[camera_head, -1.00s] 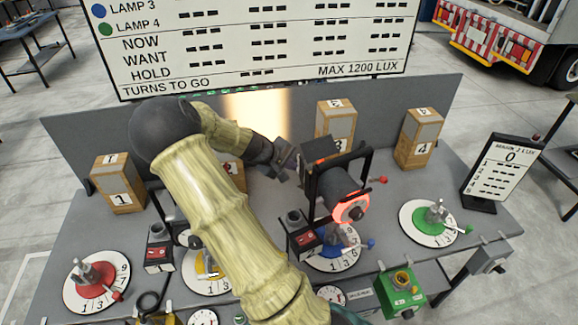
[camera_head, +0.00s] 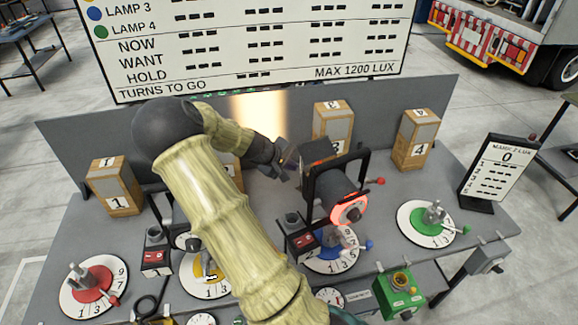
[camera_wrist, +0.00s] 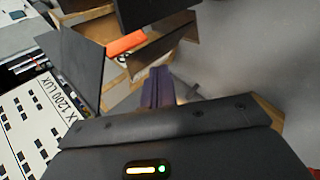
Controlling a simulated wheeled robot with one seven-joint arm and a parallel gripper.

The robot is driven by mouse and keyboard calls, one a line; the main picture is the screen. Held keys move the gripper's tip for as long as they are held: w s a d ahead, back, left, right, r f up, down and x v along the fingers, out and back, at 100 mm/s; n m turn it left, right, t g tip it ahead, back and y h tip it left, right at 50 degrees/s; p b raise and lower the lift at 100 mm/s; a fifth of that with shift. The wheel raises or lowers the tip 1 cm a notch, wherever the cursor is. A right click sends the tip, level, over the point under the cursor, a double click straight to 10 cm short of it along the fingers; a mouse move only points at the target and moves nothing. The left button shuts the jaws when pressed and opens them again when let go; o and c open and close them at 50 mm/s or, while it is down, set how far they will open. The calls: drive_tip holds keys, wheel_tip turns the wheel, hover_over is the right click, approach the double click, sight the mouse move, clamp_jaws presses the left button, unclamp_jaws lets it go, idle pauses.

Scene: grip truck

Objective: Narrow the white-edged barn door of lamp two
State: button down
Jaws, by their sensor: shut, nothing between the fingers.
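My gripper (camera_head: 284,167) is shut and empty, beside the front of a black lamp head (camera_head: 338,190) with a red-glowing back, above the blue dial (camera_head: 330,260). In the wrist view, its dark fingers (camera_wrist: 158,90) point toward dark barn door flaps (camera_wrist: 75,65). Whether they touch cannot be told. I see no white edge on these flaps. The yellow dial (camera_head: 212,270) stands left of the blue one, partly behind my arm. The lamp above it is mostly hidden by my arm, and its barn doors cannot be made out.
Wooden boxes numbered 1 (camera_head: 113,187), 3 (camera_head: 333,125) and 4 (camera_head: 415,139) stand along the grey back panel. Red (camera_head: 88,288) and green (camera_head: 430,222) dials are at the sides. A lux sign (camera_head: 497,172) stands right. Bare table lies between the right boxes and the green dial.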

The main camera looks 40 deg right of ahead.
drive_tip(key=shift+s+d, duration=0.15)
drive_tip(key=shift+d, duration=0.45)
drive_tip(key=shift+w+d, duration=0.1)
drive_tip(key=shift+w, duration=0.45)
drive_tip(key=p+v, duration=0.4)
drive_tip(key=v, duration=0.4)
idle(0.7)
drive_tip(key=shift+w, duration=0.1)
idle(0.3)
